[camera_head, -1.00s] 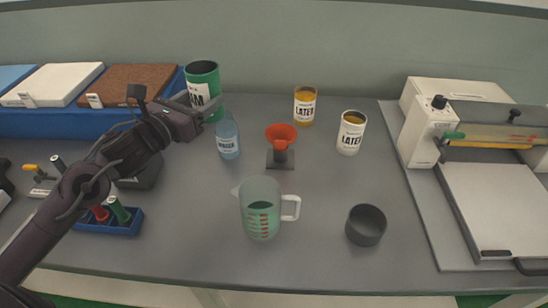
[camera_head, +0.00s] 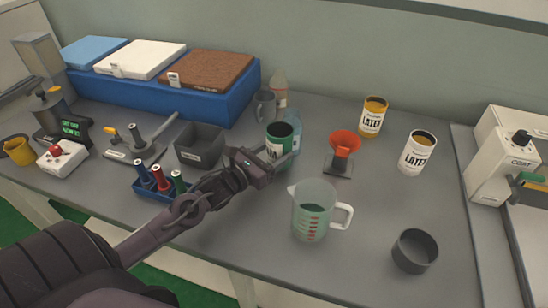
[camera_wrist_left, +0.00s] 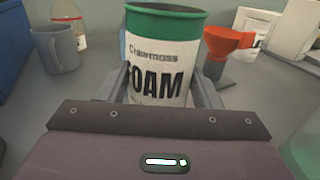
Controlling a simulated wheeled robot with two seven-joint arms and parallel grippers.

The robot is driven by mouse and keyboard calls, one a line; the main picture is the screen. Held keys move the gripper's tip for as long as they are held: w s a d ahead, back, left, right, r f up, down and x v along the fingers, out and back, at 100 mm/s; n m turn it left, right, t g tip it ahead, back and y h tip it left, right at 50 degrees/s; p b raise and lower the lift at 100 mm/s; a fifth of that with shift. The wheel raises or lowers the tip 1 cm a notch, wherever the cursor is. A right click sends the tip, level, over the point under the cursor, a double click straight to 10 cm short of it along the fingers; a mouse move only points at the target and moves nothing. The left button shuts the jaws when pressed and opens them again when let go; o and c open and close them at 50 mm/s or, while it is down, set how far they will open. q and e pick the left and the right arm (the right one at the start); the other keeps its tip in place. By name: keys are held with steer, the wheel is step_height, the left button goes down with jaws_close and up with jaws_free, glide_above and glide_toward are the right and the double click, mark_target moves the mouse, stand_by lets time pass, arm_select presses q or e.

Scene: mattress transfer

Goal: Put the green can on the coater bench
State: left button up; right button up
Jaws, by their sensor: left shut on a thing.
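The green and white can (camera_head: 279,140), labelled FOAM, is in my left gripper (camera_head: 266,165). In the left wrist view the can (camera_wrist_left: 165,55) stands upright between the two fingers (camera_wrist_left: 165,90), which press on its sides. The gripper is shut on it. The can is over the grey bench top (camera_head: 250,230), in front of a clear bottle that it partly hides. I cannot tell whether its base touches the bench. The coater (camera_head: 505,150) stands at the right edge. My right gripper is not in view.
The orange funnel on its stand (camera_head: 338,165), two latex cans (camera_head: 372,117) (camera_head: 418,151), the measuring jug (camera_head: 313,210) and a dark cup (camera_head: 414,251) stand to the right. A grey mug (camera_head: 265,106) is behind. A blue bottle rack (camera_head: 157,186) and grey bin (camera_head: 199,146) are left.

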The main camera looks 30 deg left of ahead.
arm_select(q)
step_height(320, 180, down, 2)
steer(key=shift+f, duration=0.2)
steer(key=shift+f, duration=0.2)
steer(key=o, duration=1.3)
steer(key=shift+o, duration=0.2)
steer(key=shift+r, duration=0.2)
steer(key=b+v, duration=0.1)
steer(key=v, duration=1.1)
